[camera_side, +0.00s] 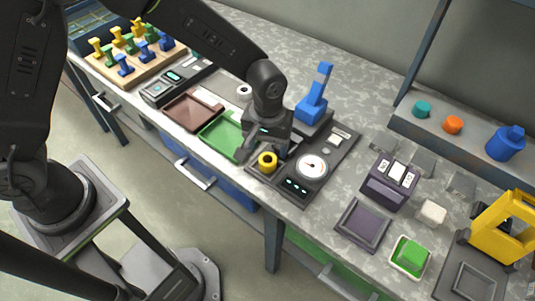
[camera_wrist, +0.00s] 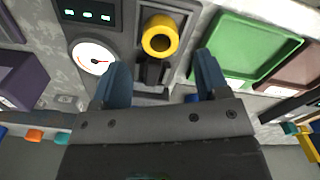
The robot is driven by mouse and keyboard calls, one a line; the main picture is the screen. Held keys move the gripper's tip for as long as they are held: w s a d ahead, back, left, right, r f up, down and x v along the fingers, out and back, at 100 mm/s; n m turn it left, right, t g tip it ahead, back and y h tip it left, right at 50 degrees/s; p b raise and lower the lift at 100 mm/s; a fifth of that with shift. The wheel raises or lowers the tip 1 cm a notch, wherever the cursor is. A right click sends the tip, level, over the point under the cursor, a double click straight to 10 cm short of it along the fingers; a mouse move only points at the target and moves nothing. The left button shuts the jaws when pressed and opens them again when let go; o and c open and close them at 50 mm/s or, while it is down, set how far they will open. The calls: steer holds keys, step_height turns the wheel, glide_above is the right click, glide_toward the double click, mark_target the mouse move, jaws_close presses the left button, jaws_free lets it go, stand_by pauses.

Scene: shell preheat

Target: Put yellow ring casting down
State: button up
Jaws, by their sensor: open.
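The yellow ring casting (camera_side: 267,160) sits upright on the near left part of a dark instrument panel (camera_side: 327,168). In the wrist view the yellow ring casting (camera_wrist: 160,34) shows its round opening, over a dark recessed bay with a dark bracket below it. My gripper (camera_side: 262,151) is close to the casting, just behind it in the side view. In the wrist view my gripper (camera_wrist: 162,67) is open, with its two blue-grey fingers apart and the casting beyond their tips. Nothing is held between the fingers. Whether a finger touches the casting is not clear.
A white dial gauge (camera_side: 312,167) is beside the casting. A green tray (camera_side: 222,137) and a brown tray (camera_side: 190,112) lie left of it. A blue upright device (camera_side: 314,100) stands behind. A purple box (camera_side: 390,183) and a yellow frame (camera_side: 497,228) stand to the right.

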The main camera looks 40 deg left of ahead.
steer(key=s+a+r+m+t, duration=0.1)
steer(key=s+a+r, duration=0.3)
steer(key=r, duration=0.5)
steer(key=s+a+r+m+t, duration=0.1)
steer(key=s+a+r+t, duration=0.1)
steer(key=a+r, duration=0.55)
steer(key=s+a+r+m+t, duration=0.1)
steer(key=s+a+r, duration=0.1)
steer(key=s, duration=0.3)
steer(key=s+a+r+m+t, duration=0.1)
steer(key=s+a+r, duration=0.2)
steer(key=s, duration=0.3)
steer(key=shift+a+t, duration=0.3)
steer(key=shift+a, duration=0.1)
stand_by(1.0)
